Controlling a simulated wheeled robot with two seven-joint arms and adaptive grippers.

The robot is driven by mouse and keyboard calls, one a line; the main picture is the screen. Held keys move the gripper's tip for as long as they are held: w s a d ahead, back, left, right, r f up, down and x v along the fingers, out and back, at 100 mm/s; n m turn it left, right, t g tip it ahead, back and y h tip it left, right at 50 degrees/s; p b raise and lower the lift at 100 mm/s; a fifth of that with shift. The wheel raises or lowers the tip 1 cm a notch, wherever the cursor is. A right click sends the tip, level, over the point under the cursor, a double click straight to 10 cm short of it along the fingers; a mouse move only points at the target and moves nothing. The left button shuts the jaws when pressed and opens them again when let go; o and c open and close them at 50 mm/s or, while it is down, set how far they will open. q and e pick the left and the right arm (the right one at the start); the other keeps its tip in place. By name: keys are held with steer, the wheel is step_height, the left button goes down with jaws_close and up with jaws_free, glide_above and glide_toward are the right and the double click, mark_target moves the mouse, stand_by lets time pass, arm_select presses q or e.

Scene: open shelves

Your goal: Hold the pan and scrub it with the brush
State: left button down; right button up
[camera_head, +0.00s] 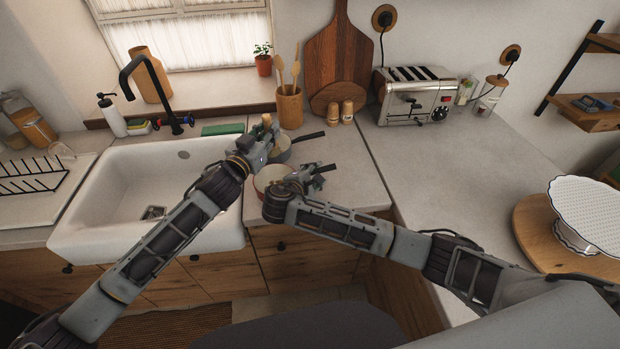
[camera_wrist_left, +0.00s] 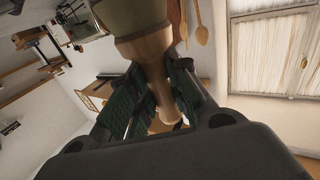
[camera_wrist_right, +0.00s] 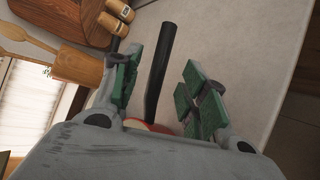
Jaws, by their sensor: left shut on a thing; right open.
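The brush (camera_wrist_left: 145,47) shows in the left wrist view as a turned wooden handle with a wider olive part at the top edge. My left gripper (camera_head: 264,138) is shut on its wooden handle, above the counter right of the sink. The pan (camera_head: 266,181), pale inside with a reddish rim, sits on the counter partly behind my right gripper. Its black handle (camera_wrist_right: 160,65) lies between the parted fingers of my right gripper (camera_wrist_right: 158,85), which is open. I cannot tell whether a finger touches it. The brush's working end is not clear in the head view.
A utensil pot (camera_head: 289,108), two wooden shakers (camera_head: 340,112) and a toaster (camera_head: 415,95) stand along the wall. The white sink (camera_head: 110,215) is on the left. The counter right of the pans is clear.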

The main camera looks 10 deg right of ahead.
mark_target(319, 171)
steer(key=shift+x, duration=2.7)
steer(key=shift+c, duration=0.2)
jaws_close()
